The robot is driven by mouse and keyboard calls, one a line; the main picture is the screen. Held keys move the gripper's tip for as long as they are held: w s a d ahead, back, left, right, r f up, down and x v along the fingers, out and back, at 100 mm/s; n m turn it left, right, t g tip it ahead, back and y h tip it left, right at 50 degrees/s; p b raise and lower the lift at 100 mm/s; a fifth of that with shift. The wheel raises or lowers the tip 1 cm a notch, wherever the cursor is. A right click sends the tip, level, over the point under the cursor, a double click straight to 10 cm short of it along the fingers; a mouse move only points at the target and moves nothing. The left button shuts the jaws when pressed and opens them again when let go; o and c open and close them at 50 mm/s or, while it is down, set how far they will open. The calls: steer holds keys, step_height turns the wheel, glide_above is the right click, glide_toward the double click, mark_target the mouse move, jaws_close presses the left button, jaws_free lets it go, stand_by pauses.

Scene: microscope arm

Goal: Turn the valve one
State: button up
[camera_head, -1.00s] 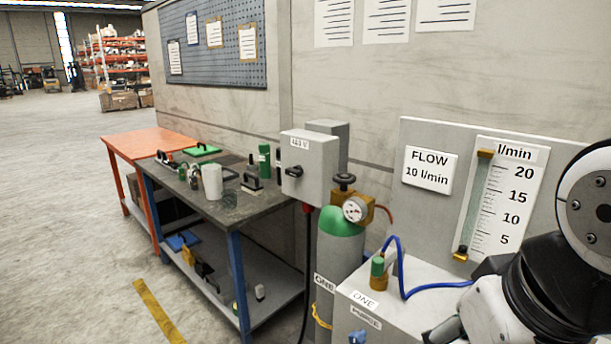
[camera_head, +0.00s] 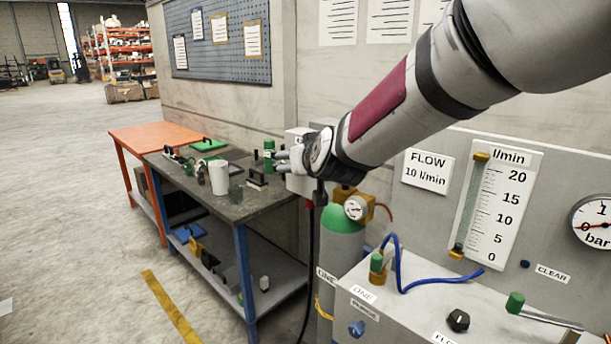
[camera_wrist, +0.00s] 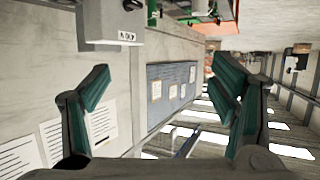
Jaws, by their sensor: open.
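The green cylinder (camera_head: 343,219) labelled ONE stands beside the workbench, with a brass regulator and round gauge (camera_head: 356,208) on top. Its black handwheel is hidden behind my arm. My gripper (camera_head: 281,161) is open and empty, above and left of the cylinder top, in front of the grey wall box (camera_head: 298,184). In the wrist view my spread fingers (camera_wrist: 163,84) have nothing between them; neither the cylinder nor the fitting is recognisable there.
The dark workbench (camera_head: 250,206) holds a white cup (camera_head: 218,178) and several small items. The wall box also shows in the wrist view (camera_wrist: 112,22). At right stand the flow scale (camera_head: 500,205), bar gauge (camera_head: 595,222) and grey console (camera_head: 410,315). Open floor lies left.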

steer(key=w+f+m+t+h+p, duration=0.1)
steer(key=w+f+m+t+h, duration=0.15)
steer(key=w, duration=0.55)
steer(key=w+d+f+m+g+h+p, duration=0.1)
steer(key=d+f+m+g+h+p, duration=0.15)
steer(key=d+f+m+h, duration=0.65)
steer(key=w+d, duration=0.1)
steer(key=w, duration=0.2)
steer(key=w+d+f+n+h, duration=0.1)
steer(key=w+d, duration=0.1)
steer(key=w, duration=0.2)
steer(key=w+d+f+n+t, duration=0.1)
steer(key=w+d, duration=0.1)
steer(key=w, duration=0.1)
steer(key=shift+w+d+h+b, duration=0.25)
steer(key=shift+w+b, duration=0.05)
steer(key=shift+w, duration=0.05)
steer(key=shift+c, duration=0.5)
steer(key=shift+r, duration=0.15)
steer(key=c, duration=1.1)
